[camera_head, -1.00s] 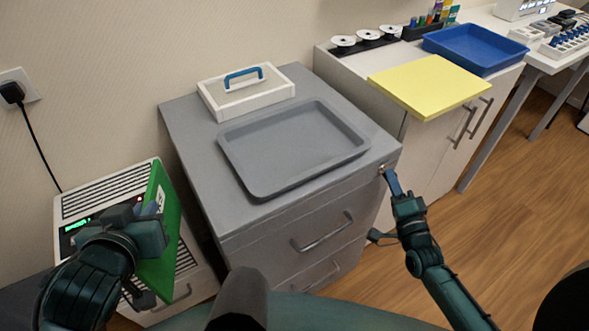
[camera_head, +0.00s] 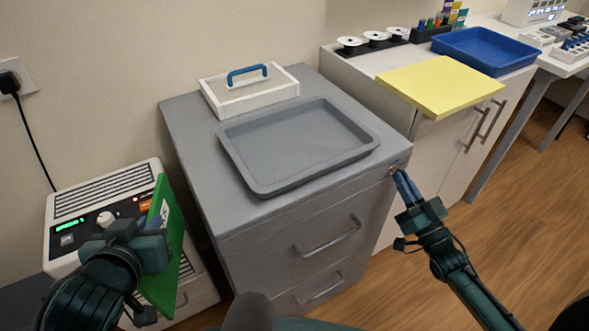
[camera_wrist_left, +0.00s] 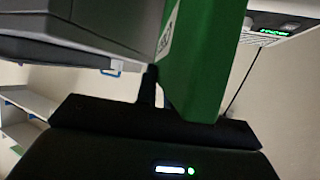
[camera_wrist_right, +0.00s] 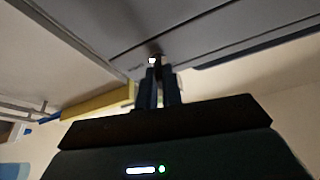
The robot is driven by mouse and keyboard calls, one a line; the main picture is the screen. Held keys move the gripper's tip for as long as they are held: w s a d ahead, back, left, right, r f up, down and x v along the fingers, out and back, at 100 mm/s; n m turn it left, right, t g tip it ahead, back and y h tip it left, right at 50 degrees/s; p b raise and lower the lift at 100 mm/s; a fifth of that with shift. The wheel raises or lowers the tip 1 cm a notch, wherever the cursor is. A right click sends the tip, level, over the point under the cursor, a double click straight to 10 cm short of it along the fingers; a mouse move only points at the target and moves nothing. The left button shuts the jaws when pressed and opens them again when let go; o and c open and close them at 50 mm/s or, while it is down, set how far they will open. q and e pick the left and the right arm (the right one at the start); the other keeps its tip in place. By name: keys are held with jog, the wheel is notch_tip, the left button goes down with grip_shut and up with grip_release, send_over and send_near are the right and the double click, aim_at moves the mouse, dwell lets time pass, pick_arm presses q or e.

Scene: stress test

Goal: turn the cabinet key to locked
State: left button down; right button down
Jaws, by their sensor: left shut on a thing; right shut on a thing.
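The grey drawer cabinet (camera_head: 255,262) stands in the middle. Its lock is at the top right corner of the front, where a small metal key (camera_head: 391,172) shows in part. My right gripper (camera_head: 398,178) is shut on the key at the lock; its fingers hide most of it. The right wrist view shows the fingertips (camera_wrist_right: 159,75) at the key, against the cabinet face. I cannot tell the key's turn angle. My left gripper (camera_head: 150,232) is shut on a flat green box (camera_head: 177,232) with a white label, held upright left of the cabinet; it fills the left wrist view's middle (camera_wrist_left: 205,60).
A grey tray (camera_head: 290,150) and a white box with a blue handle (camera_head: 262,92) sit on the cabinet. A white device (camera_head: 62,205) stands at left. A yellow board (camera_head: 440,85) overhangs the white cabinet at right, near my right arm. Floor at right is clear.

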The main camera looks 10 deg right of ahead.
pick_arm(q)
jog(key=shift+f+b, duration=0.4)
jog(key=shift+f, duration=0.1)
pick_arm(e)
jog(key=shift+n+g+y, duration=0.3)
jog(key=shift+n+y, duration=0.6)
jog(key=shift+n, duration=1.4)
jog(key=c, duration=1.6)
grip_release()
jog(key=shift+o, duration=0.2)
jog(key=shift+d+f, duration=0.1)
pick_arm(q)
jog(key=shift+r, duration=0.1)
pick_arm(e)
jog(key=v, duration=1.2)
jog(key=shift+w, duration=0.1)
